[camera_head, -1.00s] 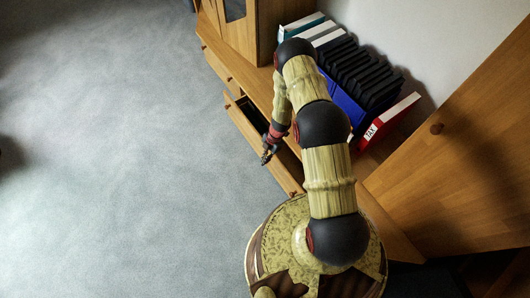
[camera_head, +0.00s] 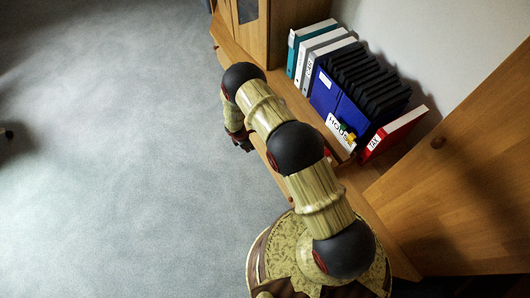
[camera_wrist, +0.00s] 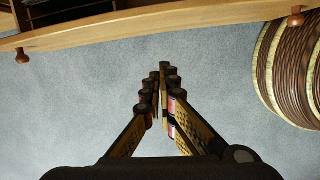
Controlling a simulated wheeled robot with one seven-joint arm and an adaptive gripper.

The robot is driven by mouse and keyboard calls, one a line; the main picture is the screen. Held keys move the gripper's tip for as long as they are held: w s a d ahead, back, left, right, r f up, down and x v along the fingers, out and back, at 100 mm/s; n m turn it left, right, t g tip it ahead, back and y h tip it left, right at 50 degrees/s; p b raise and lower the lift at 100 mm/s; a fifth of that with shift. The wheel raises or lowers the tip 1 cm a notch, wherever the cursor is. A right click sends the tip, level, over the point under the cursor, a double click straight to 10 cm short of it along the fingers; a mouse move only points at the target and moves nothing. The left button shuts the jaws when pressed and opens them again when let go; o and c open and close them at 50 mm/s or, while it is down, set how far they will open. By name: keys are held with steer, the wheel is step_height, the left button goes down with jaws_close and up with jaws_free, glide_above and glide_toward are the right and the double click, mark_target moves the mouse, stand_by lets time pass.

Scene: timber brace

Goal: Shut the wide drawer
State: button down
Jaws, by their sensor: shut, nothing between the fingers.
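The wide drawer (camera_wrist: 130,25) crosses the top of the wrist view. Its pale wooden front carries two round brown knobs, a left one (camera_wrist: 22,56) and a right one (camera_wrist: 296,18). A dark gap behind the front at the upper left shows it stands partly open. My gripper (camera_wrist: 164,70) is shut and empty, over the carpet in front of the drawer front, apart from it, between the two knobs. In the head view my arm hides most of the drawer, and my gripper (camera_head: 244,143) shows only partly, on the carpet side of the cabinet.
Several binders and a blue box file (camera_head: 325,92) stand on the low wooden cabinet, with a red binder (camera_head: 394,133) leaning at their right. A taller cabinet (camera_head: 277,38) stands at the far end. A wooden door panel (camera_head: 460,165) is at right. The grey carpet (camera_head: 110,150) at left is clear.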

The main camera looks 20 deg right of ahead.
steer(key=d+f+n+b, duration=0.1)
steer(key=d+f+b, duration=0.4)
steer(key=d+f, duration=0.2)
steer(key=shift+x, duration=1.3)
